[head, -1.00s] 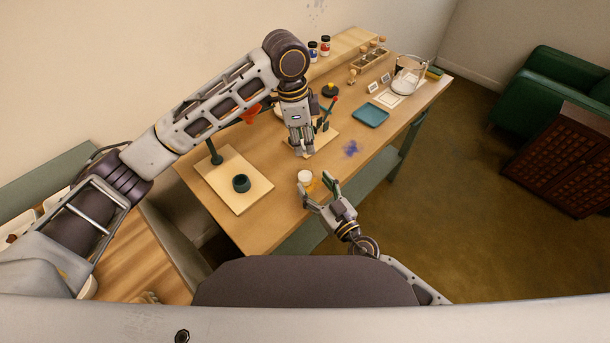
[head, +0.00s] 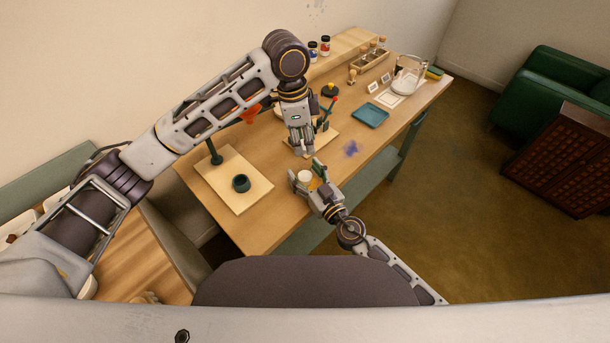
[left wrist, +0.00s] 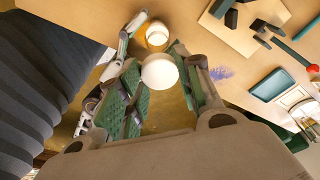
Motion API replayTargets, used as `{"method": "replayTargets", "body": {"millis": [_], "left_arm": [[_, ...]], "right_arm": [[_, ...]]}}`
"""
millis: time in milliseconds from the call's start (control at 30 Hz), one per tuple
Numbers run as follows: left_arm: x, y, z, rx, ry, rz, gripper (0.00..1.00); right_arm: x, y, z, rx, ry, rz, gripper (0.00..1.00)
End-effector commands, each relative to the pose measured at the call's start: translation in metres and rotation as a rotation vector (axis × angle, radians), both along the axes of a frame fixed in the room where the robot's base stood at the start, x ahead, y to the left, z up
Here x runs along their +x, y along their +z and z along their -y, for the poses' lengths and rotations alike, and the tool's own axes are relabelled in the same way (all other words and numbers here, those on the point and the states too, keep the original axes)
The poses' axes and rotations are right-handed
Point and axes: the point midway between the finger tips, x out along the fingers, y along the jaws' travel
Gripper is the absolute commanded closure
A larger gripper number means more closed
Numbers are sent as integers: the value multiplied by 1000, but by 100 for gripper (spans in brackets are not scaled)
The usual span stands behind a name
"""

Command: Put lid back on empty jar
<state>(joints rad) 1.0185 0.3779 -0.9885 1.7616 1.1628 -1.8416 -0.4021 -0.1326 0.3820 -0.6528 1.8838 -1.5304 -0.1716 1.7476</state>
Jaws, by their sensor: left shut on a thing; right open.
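The jar (head: 305,177) is small and amber with a pale top. It stands upright near the front edge of the table. It also shows in the left wrist view (left wrist: 157,36). My right gripper (head: 306,173) is open, with its fingers on either side of the jar. My left gripper (head: 302,151) is shut on the round white lid (left wrist: 160,72), behind and above the jar. In the left wrist view the lid sits between the green finger pads, apart from the jar. In the head view the lid is hidden by my gripper.
A blue powder patch (head: 351,149) and a teal tray (head: 371,117) lie to the right. A glass vessel (head: 408,78) stands at the far right. The table's front edge is close to the jar.

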Motion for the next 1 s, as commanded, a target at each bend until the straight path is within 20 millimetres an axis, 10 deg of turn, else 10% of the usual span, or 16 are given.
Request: {"method": "replayTargets", "body": {"millis": [133, 633, 1000], "left_arm": [[0, 0, 0, 0, 0, 0, 75], [0, 0, 0, 0, 0, 0, 75], [0, -20, 0, 1, 0, -2, 75]], "right_arm": [[0, 0, 0, 0, 0, 0, 37], [0, 0, 0, 0, 0, 0, 100], [0, 0, 0, 0, 0, 0, 100]]}}
